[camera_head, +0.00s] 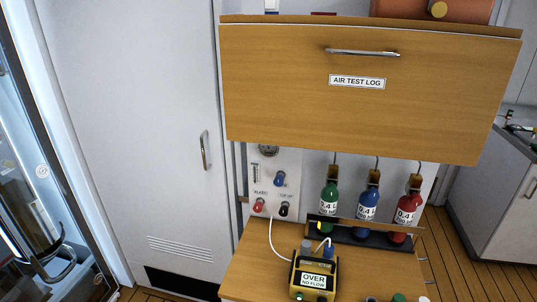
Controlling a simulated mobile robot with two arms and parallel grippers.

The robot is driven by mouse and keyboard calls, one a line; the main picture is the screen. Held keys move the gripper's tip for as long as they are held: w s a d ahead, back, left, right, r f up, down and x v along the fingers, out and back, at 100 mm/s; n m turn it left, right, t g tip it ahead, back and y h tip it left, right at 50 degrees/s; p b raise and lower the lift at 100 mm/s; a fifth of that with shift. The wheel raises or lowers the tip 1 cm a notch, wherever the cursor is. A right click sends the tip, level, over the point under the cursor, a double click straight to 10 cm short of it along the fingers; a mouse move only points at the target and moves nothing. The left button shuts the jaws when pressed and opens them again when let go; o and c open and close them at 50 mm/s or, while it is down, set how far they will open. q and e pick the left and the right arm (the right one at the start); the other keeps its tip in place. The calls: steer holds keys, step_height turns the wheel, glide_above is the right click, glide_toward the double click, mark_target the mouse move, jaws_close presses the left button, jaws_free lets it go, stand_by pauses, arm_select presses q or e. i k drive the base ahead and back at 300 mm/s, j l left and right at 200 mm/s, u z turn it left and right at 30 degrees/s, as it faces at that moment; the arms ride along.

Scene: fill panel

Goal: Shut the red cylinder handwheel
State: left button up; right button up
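The red cylinder (406,213) stands upright at the right end of a row of three, in a dark rack on the wooden counter. A brown block-like top (416,183) sits on its neck, with a thin hose rising from it. I cannot make out the handwheel's shape or setting at this size. The blue cylinder (367,204) and green cylinder (329,199) stand to its left with similar tops. The fronts of the cylinders are in plain view below the wooden flap. Neither of my grippers is clearly in view.
A wooden flap marked AIR TEST LOG (285,105) overhangs the cylinders. A panel (261,186) with a gauge and blue, red and black knobs is left of them. A yellow device reading OVER NO FLOW (314,270) stands in front on the counter (250,262). A glass door (45,150) is far left.

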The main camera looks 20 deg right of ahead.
mark_target(416, 200)
steer(key=z, duration=1.6)
